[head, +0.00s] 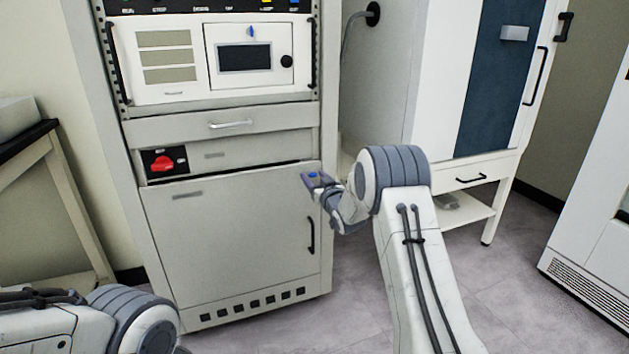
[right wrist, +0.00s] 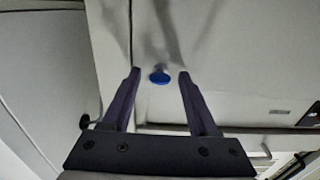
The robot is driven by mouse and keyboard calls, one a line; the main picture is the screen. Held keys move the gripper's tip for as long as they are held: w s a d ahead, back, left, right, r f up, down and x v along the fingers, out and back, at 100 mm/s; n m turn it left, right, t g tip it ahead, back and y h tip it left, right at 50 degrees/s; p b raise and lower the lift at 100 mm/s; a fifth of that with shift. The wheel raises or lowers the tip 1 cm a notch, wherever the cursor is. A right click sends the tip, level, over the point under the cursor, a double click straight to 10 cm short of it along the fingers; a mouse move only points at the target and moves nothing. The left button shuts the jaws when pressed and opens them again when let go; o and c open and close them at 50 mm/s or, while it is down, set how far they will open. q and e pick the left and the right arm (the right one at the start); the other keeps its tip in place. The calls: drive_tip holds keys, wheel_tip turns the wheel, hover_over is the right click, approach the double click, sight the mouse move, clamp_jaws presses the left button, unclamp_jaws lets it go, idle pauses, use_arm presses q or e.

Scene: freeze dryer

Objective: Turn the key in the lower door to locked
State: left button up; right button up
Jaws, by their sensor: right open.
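The lower door (head: 235,240) is the large grey panel of the cabinet, closed, with a black handle at its right. A blue key (head: 312,174) shows at the door's upper right corner, partly covered by my gripper. In the right wrist view the round blue key head (right wrist: 159,77) sits between my two dark fingertips, with a gap on each side. My right gripper (right wrist: 159,73) is open around the key and holds nothing; it also shows in the head view (head: 316,179). The key's exact angle is hard to tell. My left gripper is outside the view.
Above the door are a red rotary switch (head: 162,163) and a drawer (head: 220,125). Another blue key (head: 251,31) is on the upper instrument panel. A white cabinet (head: 385,80) stands to the right and a dark-topped table (head: 30,140) to the left. The floor in front is clear.

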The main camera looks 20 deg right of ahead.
clamp_jaws()
drive_tip(key=shift+n, duration=0.3)
drive_tip(key=shift+n+b, duration=4.45)
drive_tip(key=shift+n, duration=4.25)
drive_tip(key=shift+a, duration=0.1)
